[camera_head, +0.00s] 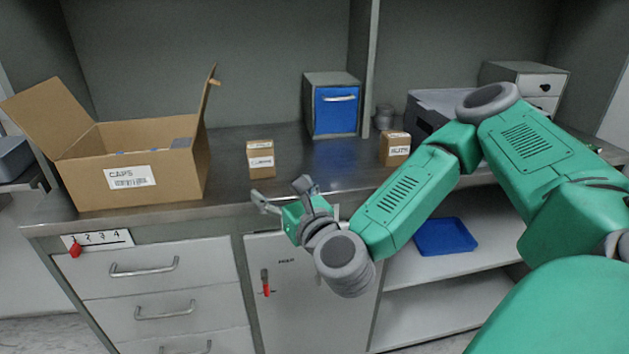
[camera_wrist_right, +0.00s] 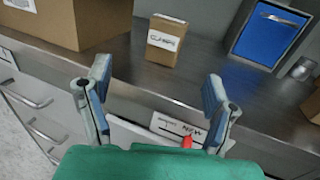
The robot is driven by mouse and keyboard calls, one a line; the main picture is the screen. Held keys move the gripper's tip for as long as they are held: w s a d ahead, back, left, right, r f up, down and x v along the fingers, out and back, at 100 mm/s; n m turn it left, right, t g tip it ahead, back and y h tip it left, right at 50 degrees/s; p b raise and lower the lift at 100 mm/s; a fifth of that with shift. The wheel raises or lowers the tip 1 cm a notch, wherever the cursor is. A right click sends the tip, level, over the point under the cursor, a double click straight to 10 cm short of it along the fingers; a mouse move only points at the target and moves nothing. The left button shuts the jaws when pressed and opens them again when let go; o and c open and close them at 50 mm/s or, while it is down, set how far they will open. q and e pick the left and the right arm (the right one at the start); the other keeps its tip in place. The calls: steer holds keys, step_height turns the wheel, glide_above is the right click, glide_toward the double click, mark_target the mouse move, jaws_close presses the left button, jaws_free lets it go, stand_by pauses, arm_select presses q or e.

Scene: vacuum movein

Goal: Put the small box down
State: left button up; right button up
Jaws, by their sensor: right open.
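A small brown box (camera_head: 261,160) with a white label stands upright on the metal counter (camera_head: 230,187), right of the large open carton. It also shows in the right wrist view (camera_wrist_right: 165,41), beyond the fingertips and between them. A second small box (camera_head: 394,149) stands on the counter further right. My right gripper (camera_head: 281,195) is open and empty in front of the counter's front edge, apart from both boxes. Its two spread fingers show in the right wrist view (camera_wrist_right: 157,90). My left gripper is not in view.
A large open carton (camera_head: 135,185) labelled CAPS stands on the counter at left. A blue-fronted cabinet (camera_head: 336,108) stands at the back. Drawers (camera_head: 150,290) with handles and a red-handled door (camera_head: 290,275) lie below. A blue tray (camera_head: 445,236) rests on the lower shelf.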

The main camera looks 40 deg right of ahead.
steer(key=s+a+f+n+g+y, duration=0.4)
steer(key=a+f+n+y, duration=0.2)
steer(key=a+f+n, duration=0.55)
steer(key=s+a+f+n+g+y, duration=0.3)
steer(key=s+a+f+n+g, duration=0.2)
steer(key=s+f+n, duration=0.5)
steer(key=s+d+f+n+g+h, duration=0.2)
steer(key=s+d+f+n+g, duration=0.2)
steer(key=n, duration=0.5)
steer(key=s+d+f+n+g+h, duration=0.3)
steer(key=s+d+f+n+g, duration=0.1)
steer(key=s+d+n, duration=0.3)
steer(key=shift+s+d+f+n, duration=0.2)
steer(key=shift+s+f+n, duration=0.25)
steer(key=shift+s+n, duration=0.6)
steer(key=shift+s, duration=0.1)
